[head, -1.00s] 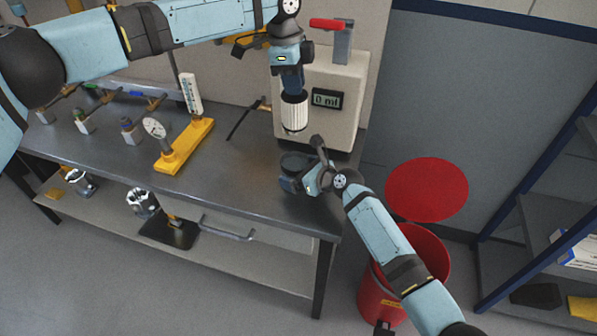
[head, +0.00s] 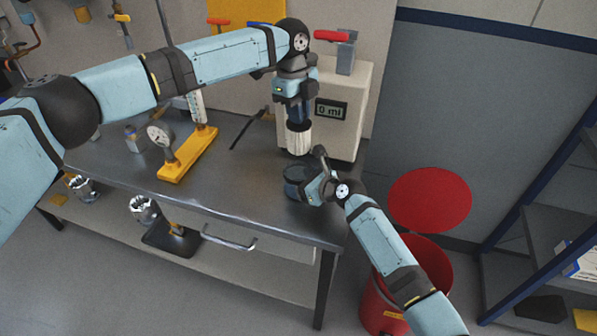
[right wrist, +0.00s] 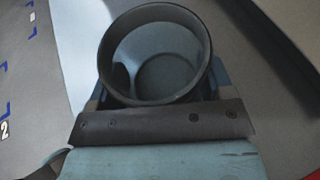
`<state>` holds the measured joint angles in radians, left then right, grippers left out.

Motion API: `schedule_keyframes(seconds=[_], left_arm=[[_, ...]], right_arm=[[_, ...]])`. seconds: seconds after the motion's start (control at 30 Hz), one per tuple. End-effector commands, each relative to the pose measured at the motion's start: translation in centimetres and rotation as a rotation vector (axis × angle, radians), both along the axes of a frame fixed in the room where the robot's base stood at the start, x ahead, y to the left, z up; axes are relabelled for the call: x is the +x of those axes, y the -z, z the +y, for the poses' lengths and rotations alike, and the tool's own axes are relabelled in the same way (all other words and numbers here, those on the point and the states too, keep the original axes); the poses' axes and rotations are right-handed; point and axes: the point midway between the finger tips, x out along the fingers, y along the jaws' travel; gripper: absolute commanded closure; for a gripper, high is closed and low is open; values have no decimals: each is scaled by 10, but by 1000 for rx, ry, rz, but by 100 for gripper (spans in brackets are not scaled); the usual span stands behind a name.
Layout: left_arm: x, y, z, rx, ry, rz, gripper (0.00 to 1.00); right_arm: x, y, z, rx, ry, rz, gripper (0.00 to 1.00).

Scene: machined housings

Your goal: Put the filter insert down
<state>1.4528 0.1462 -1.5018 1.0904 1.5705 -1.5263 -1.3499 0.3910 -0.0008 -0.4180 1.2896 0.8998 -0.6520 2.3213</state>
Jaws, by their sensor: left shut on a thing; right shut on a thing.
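The filter insert (head: 299,140) is a white pleated cylinder with a dark top cap. My left gripper (head: 297,115) points down and is shut on its top, holding it upright above the bench in front of the beige display unit. My right gripper (head: 306,188) is shut on a dark, round, open-topped housing (head: 293,176) at the bench's right part. The right wrist view shows this housing (right wrist: 155,98) from above, hollow with a dark rim and nothing seen inside. The insert hangs above and slightly behind the housing, apart from it.
The metal bench (head: 235,185) has bare room left of the housing. A yellow stand with a gauge (head: 185,158) is further left. A red bin (head: 420,270) with a raised lid (head: 430,199) stands right of the bench.

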Motion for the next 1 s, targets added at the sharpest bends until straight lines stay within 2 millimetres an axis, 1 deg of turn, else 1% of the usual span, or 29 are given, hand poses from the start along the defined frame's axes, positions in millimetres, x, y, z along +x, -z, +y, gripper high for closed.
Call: schedule_keyframes(seconds=[0.03, 0.1, 0.2, 0.33, 0.6, 0.87, 1.0], left_arm=[[-1, 11, -1, -1, 70, 7, 100], [-1, 22, 0, -2, 171, 9, 100], [-2, 35, 1, -3, 284, 14, 100], [-3, 47, 1, -4, 366, 17, 100], [-3, 95, 3, -1, 385, 17, 100], [-3, 118, 2, -4, 384, 17, 100], [-3, 138, 2, -3, 385, 17, 100]], right_arm=[[0, 0, 0, 0, 0, 0, 50], [0, 0, 0, 0, 0, 0, 50], [0, 0, 0, 0, 0, 0, 50], [0, 0, 0, 0, 0, 0, 50], [0, 0, 0, 0, 0, 0, 50], [0, 0, 0, 0, 0, 0, 50], [0, 0, 0, 0, 0, 0, 50]])
